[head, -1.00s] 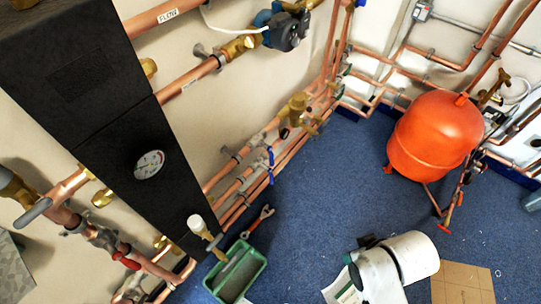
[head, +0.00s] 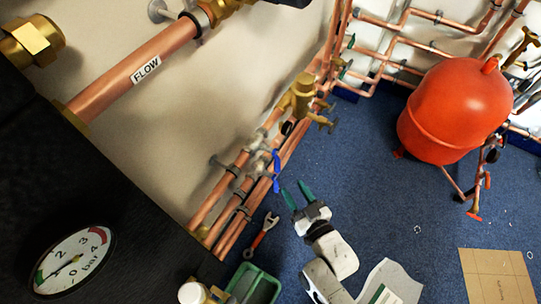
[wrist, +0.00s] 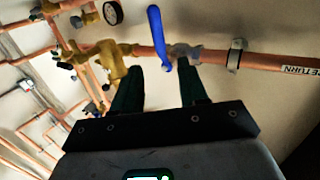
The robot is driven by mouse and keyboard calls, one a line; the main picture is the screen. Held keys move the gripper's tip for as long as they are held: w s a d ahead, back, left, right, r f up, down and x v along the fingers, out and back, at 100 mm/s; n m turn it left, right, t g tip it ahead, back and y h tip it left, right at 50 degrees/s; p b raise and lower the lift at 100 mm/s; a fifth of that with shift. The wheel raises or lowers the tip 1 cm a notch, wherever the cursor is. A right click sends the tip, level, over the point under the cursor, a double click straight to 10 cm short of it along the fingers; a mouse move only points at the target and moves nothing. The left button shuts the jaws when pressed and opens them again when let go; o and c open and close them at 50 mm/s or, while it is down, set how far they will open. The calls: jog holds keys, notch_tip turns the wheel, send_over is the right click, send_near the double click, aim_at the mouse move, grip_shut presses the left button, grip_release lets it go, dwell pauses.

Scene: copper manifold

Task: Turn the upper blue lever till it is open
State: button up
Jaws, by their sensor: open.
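In the head view, blue lever parts (head: 276,166) show on the copper pipes low on the wall; two levers seem to overlap there, and I cannot tell them apart clearly. In the wrist view one blue lever (wrist: 157,38) stands crosswise to a copper pipe, by a grey fitting. My gripper (head: 294,189) is open and empty, just right of the blue parts in the head view. In the wrist view its dark green fingers (wrist: 160,75) point at the pipe. The lever's near end lies between their lines, with no contact visible.
A brass valve (head: 303,94) sits on the pipes above the levers. A red-handled wrench (head: 264,231) and a green tray (head: 268,290) lie on the floor nearby. A red tank (head: 453,110) stands at the right. Blue carpet between is clear.

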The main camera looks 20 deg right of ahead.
aim_at(279, 164)
jog(key=shift+t, duration=0.3)
jog(key=w, duration=0.3)
jog(key=w+b, duration=0.1)
jog(key=w, duration=0.7)
jog(key=shift+w+a+f, duration=0.1)
jog(key=shift+w+a, duration=0.15)
jog(key=shift+c, duration=0.4)
grip_shut()
